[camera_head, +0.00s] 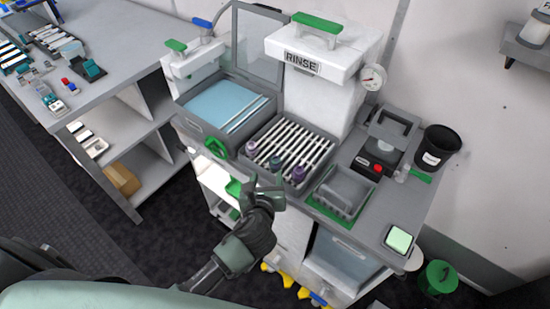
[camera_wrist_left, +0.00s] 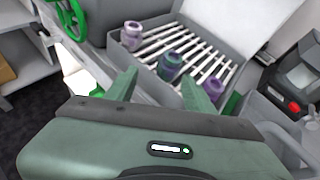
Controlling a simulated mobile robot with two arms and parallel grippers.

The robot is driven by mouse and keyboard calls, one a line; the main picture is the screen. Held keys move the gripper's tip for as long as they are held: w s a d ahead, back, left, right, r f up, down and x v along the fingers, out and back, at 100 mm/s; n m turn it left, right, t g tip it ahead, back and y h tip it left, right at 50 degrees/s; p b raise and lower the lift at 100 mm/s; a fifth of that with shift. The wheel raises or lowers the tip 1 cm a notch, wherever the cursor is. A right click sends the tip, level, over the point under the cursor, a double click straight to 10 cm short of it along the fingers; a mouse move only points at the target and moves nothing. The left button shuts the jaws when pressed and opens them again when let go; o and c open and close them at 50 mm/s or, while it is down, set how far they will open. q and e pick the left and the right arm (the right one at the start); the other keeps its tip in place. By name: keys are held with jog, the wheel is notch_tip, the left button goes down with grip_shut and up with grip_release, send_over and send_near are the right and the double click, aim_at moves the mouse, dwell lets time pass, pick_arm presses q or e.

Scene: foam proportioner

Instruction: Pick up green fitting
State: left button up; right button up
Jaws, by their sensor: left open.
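The green fitting (camera_head: 276,164) is a small dark green, bottle-like piece. It stands upright on the slatted rack of the rinse station, between two purple fittings. In the left wrist view the green fitting (camera_wrist_left: 170,66) shows just beyond and between the fingertips. My left gripper (camera_head: 264,193) is open, in front of the rack's front edge. In the left wrist view its two green fingers (camera_wrist_left: 160,86) are spread and nothing is between them. My right gripper is not in view.
Purple fittings stand on either side, one to the left (camera_head: 251,149) and one to the right (camera_head: 299,172). The slatted rack (camera_head: 306,135) has a raised rim. A blue-lidded basin (camera_head: 222,101) lies left, a grey tray (camera_head: 345,190) right, and the white RINSE housing (camera_head: 318,92) behind.

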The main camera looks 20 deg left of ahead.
aim_at(275, 163)
pick_arm(q)
jog(key=shift+w+d+r+m, duration=0.25)
jog(key=shift+w+m, duration=0.15)
jog(key=shift+m, duration=0.05)
jog(key=shift+w+d+r+m, duration=0.2)
jog(key=shift+w+m, duration=0.15)
jog(key=shift+m, duration=0.1)
jog(key=shift+d+p+x, duration=0.1)
jog(key=shift+p+x, duration=0.2)
jog(key=shift+x, duration=1.55)
jog(key=shift+d+p+x, duration=0.15)
jog(key=shift+p+x, duration=0.15)
jog(key=shift+x, duration=1.6)
jog(key=shift+r+t, duration=0.1)
jog(key=shift+t, duration=0.2)
grip_shut()
